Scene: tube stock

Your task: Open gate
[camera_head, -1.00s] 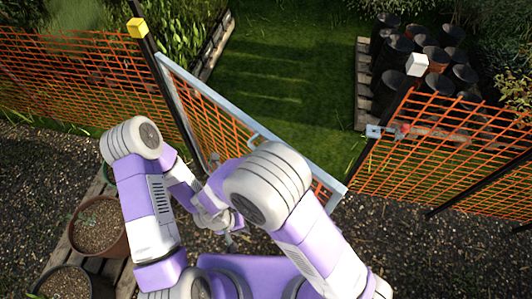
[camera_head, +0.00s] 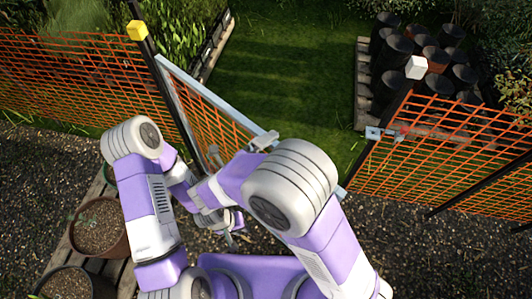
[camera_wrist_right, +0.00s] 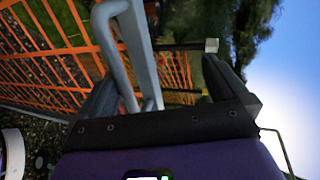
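The gate (camera_head: 208,98) has a light grey frame with orange mesh. It hangs by the left post (camera_head: 158,68), and its free end stands swung toward me, apart from the latch post (camera_head: 366,152). A latch (camera_head: 382,133) is on that post. My right gripper (camera_wrist_right: 155,78) is at the gate's top rail; in the wrist view its dark fingers are spread, with the grey U-shaped handle (camera_wrist_right: 117,58) and the frame bar (camera_wrist_right: 143,50) showing between them. My left gripper (camera_head: 229,232) is low in front of the gate, partly hidden; its fingers are too small to read.
Orange mesh fence runs left (camera_head: 70,80) and right (camera_head: 455,150). Planters (camera_head: 98,226) stand on a pallet at lower left. Stacked dark pots (camera_head: 400,55) stand beyond the fence at right. Grass (camera_head: 285,70) behind the gate is clear; gravel lies in front.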

